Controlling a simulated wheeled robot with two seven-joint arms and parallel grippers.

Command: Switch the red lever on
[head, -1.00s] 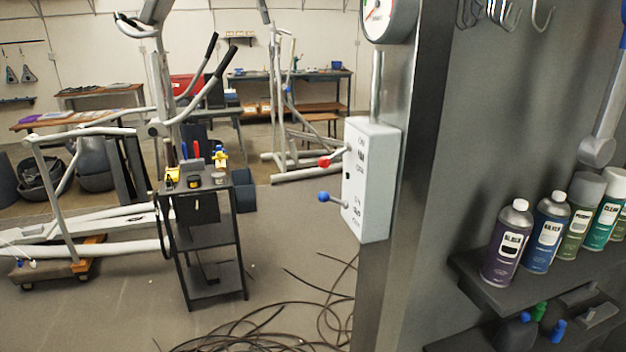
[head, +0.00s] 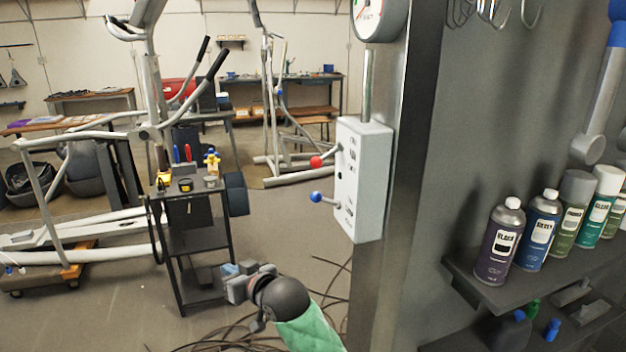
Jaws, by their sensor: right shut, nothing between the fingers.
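The red lever (head: 316,162) is a red ball on a short metal rod. It sticks out to the left from the upper part of a light grey switch box (head: 362,180) on the pillar's side. A blue lever (head: 316,197) sticks out below it. My right gripper (head: 236,279) is low in the middle of the head view, pointing left, below and to the left of the box. It is shut and empty, well apart from both levers. Its arm comes up from the bottom edge in a green sleeve. My left gripper is not in view.
The grey pillar (head: 400,170) carries the box and a gauge (head: 378,14) above it. A shelf (head: 470,280) with several spray cans is at right. A black tool cart (head: 200,243) stands left of my gripper. Cables (head: 240,340) lie on the floor. Space left of the levers is open.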

